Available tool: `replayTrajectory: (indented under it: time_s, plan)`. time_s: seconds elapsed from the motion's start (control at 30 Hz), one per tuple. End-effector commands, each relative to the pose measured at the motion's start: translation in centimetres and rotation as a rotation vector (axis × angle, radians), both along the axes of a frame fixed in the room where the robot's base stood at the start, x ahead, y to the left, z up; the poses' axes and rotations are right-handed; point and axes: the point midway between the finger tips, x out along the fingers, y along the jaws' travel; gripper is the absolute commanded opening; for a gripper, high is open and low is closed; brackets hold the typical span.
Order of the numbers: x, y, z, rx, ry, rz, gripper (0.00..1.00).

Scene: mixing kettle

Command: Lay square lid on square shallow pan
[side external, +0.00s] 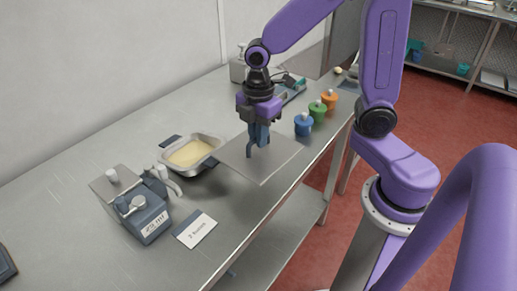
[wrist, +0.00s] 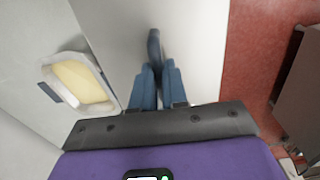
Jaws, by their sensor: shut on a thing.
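The square shallow pan (side external: 215,142) is a grey metal pan with cream-coloured contents, standing uncovered on the steel table. It also shows at the left of the wrist view (wrist: 48,63). The square lid (side external: 273,164) is a flat grey plate just right of the pan in the side view; it fills the upper middle of the wrist view (wrist: 108,35). My gripper (side external: 257,147) points down over the lid's middle, its blue fingers shut on the lid's dark upright handle (wrist: 154,45). I cannot tell how far the lid is above the table.
Blue (side external: 303,124), green (side external: 317,111) and orange (side external: 329,100) lidded cups stand near the table's right edge. A grey labelled device (side external: 145,215) and a white card (side external: 196,229) are in front of the pan. More equipment stands behind my gripper. The table's left side is mostly clear.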

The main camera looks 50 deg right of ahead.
Motion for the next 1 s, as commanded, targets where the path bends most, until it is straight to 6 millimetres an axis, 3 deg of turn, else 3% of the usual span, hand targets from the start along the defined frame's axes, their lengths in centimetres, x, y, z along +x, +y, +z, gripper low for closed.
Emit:
replayTrajectory:
  time_s: [0.1, 0.47, 0.77, 1.0]
  plan:
    - [0.1, 0.1, 2.6, 0.003, -0.007, -0.001, 0.0]
    - [0.4, 0.2, 8.8, 0.0, 0.001, 0.0, 0.0]
    - [5.5, 2.2, 9.8, -0.008, 0.038, 0.015, 0.0]
    - [11.1, 3.9, 10.3, -0.011, 0.08, 0.035, 0.0]
